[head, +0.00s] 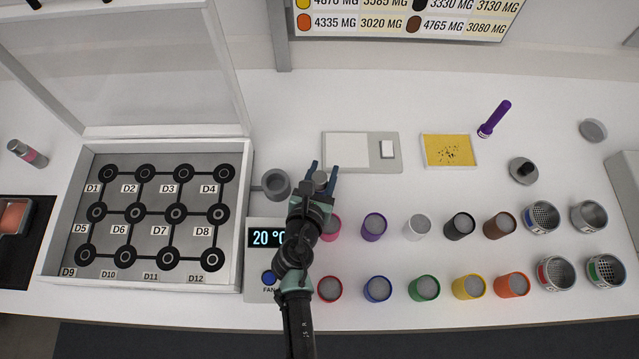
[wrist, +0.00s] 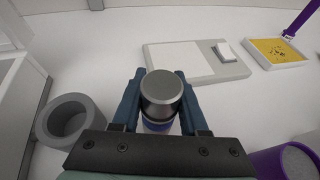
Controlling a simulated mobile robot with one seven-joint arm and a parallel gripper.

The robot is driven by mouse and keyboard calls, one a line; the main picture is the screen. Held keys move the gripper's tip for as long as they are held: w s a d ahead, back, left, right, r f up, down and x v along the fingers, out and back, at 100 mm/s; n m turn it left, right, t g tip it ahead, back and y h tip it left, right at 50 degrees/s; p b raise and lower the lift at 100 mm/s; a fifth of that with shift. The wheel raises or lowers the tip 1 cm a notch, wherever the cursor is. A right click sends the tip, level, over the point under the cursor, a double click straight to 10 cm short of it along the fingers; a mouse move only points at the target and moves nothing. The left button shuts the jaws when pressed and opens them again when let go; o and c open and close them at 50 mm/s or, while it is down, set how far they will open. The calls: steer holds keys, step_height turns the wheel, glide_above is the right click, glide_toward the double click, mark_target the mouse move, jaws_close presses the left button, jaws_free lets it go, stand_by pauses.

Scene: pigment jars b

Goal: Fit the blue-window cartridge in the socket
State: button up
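The blue-window cartridge (wrist: 161,92) is a small upright cylinder with a grey metal top and a blue-violet band low on its side. It also shows in the head view (head: 321,179). My gripper (wrist: 160,100) has a dark blue finger on each side of it and is shut on it; in the head view my gripper (head: 322,174) is over the bench. The socket (head: 276,184) is a thick grey ring with an open, empty-looking hole, just left of my gripper. It also shows at the left of the wrist view (wrist: 70,121). The cartridge's lower end is partly hidden.
A glass-lidded case (head: 245,235) stands left of the socket, and a temperature unit (head: 262,262) in front. Several pigment jars (head: 374,225) stand in rows at right. A grey board (head: 386,167) lies behind my gripper. A pink-banded cylinder (head: 28,153) lies far left.

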jaws_close()
